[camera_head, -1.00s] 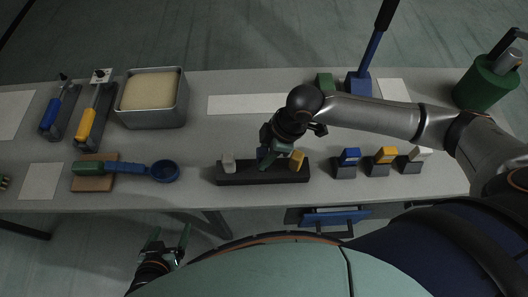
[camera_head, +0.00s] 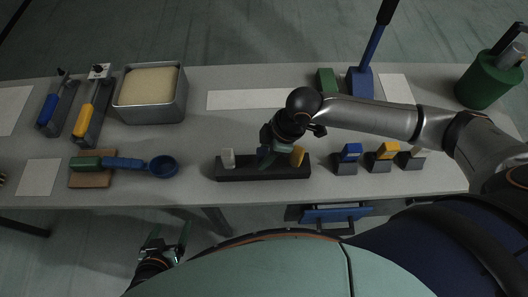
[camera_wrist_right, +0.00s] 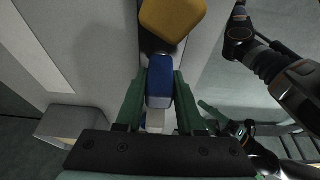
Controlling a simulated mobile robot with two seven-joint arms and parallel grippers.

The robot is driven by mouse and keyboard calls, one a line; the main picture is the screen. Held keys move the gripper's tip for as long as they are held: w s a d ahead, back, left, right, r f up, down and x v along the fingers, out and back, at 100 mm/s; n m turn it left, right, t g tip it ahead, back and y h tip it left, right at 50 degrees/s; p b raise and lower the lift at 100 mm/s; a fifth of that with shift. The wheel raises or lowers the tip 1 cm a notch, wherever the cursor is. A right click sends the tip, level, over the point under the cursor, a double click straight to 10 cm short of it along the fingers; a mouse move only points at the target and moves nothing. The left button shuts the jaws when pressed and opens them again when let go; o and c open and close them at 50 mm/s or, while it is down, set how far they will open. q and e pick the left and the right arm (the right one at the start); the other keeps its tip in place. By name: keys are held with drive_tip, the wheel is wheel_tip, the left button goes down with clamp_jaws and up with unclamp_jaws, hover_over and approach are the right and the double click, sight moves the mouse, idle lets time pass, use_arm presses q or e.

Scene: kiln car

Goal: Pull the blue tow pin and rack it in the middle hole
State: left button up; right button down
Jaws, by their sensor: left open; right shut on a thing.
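My right gripper (camera_head: 266,158) is over the middle of a long black bar (camera_head: 232,176) on the table. In the right wrist view its green fingers are shut on a blue pin (camera_wrist_right: 159,82). A pale pin (camera_head: 228,158) stands near the bar's left end, and a yellow pin (camera_head: 297,156) stands near its right end. The blue pin is between them, mostly hidden by the gripper in the head view. I cannot tell how deep it sits in the bar. My left gripper (camera_head: 169,237) is open and empty, below the table's front edge.
Small dark blocks with blue (camera_head: 351,151), yellow (camera_head: 387,150) and pale (camera_head: 416,151) tops stand right of the bar. A metal tray (camera_head: 150,109) is behind, and a green can (camera_head: 487,84) is far right.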

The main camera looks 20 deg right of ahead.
sight(267, 151)
idle(0.4)
drive_tip(key=shift+c, duration=1)
unclamp_jaws()
drive_tip(key=shift+r, duration=0.15)
drive_tip(key=shift+p+v, duration=1.05)
drive_tip(key=shift+p, duration=0.35)
drive_tip(key=shift+p+v, duration=0.65)
drive_tip(key=shift+v, duration=0.35)
drive_tip(key=shift+d, duration=0.1)
drive_tip(key=shift+r, duration=0.1)
drive_tip(key=v, duration=1.2)
drive_tip(key=shift+r, duration=0.25)
